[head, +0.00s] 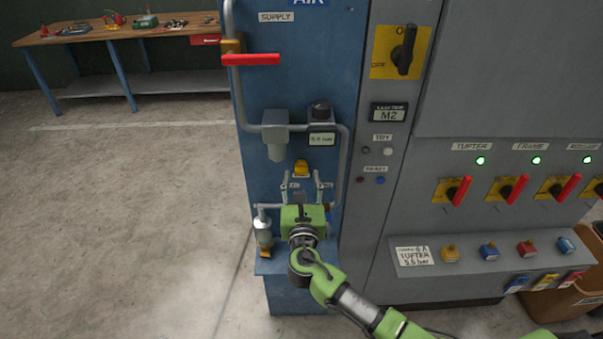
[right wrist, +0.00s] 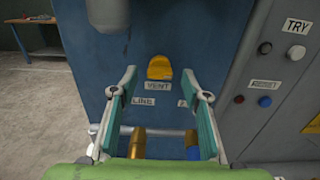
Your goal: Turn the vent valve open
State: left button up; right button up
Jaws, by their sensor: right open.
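The vent valve shows as a yellow knob (head: 301,168) on the blue air panel, below the pipes. In the right wrist view the yellow knob (right wrist: 159,68) sits just above a VENT label (right wrist: 159,86). My right gripper (head: 306,187) is in front of the panel, just below the knob. In the right wrist view the right gripper (right wrist: 158,88) is open and empty, its fingers spread to either side below the knob. It is not around the knob; I cannot tell the exact gap. My left gripper is not in view.
A red supply lever (head: 250,59) sits higher on the panel. Below the knob are a brass fitting (right wrist: 137,143) and a blue fitting (right wrist: 192,144), partly hidden. A grey cabinet (head: 380,150) with red switches stands at the right. The floor at left is clear before a workbench (head: 120,34).

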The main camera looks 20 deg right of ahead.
jog(key=shift+x, duration=0.85)
jog(key=c, duration=1.1)
